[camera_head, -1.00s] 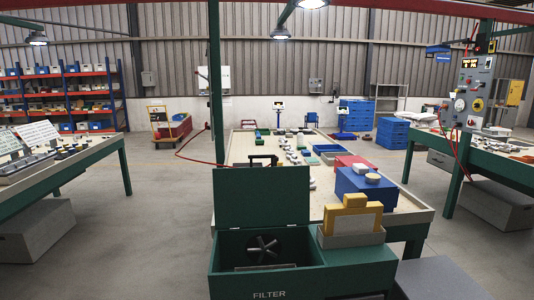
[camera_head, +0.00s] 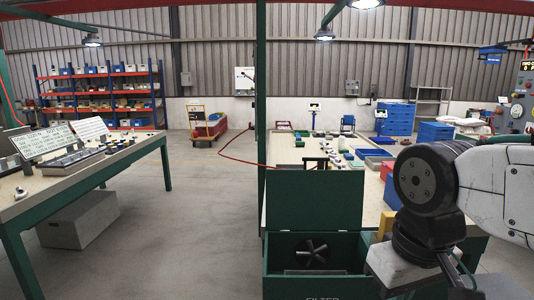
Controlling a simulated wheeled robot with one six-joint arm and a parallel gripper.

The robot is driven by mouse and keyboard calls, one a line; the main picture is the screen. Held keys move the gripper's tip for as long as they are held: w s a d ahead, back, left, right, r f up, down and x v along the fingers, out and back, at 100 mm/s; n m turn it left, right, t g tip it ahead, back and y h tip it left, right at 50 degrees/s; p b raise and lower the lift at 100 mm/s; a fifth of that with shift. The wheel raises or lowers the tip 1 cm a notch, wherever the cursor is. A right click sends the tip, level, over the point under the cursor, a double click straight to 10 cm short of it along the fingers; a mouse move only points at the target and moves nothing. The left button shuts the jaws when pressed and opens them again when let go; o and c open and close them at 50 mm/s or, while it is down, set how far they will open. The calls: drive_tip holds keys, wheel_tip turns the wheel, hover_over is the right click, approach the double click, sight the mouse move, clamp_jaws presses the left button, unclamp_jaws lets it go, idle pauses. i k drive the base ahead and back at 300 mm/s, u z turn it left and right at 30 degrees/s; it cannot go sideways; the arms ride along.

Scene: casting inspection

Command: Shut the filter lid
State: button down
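The green filter box (camera_head: 314,287) stands low in the middle of the head view, with the word FILTER on its front, cut by the lower edge. Its green lid (camera_head: 314,198) stands upright at the back, so the box is open. A dark fan (camera_head: 313,250) shows inside. My arm enters from the right, its dark joint and white link just right of the box. My gripper is not in view. The arm hides part of the table beside the box.
A long table (camera_head: 268,180) with several small parts and bins runs back behind the box. Another green table (camera_head: 78,171) with sloped boards stands at left, a grey block (camera_head: 80,221) beneath it. Open floor (camera_head: 192,215) lies between them.

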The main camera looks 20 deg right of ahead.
sight(305, 199)
drive_tip(key=u, duration=0.05)
drive_tip(key=i, duration=1.1)
drive_tip(key=z, duration=0.6)
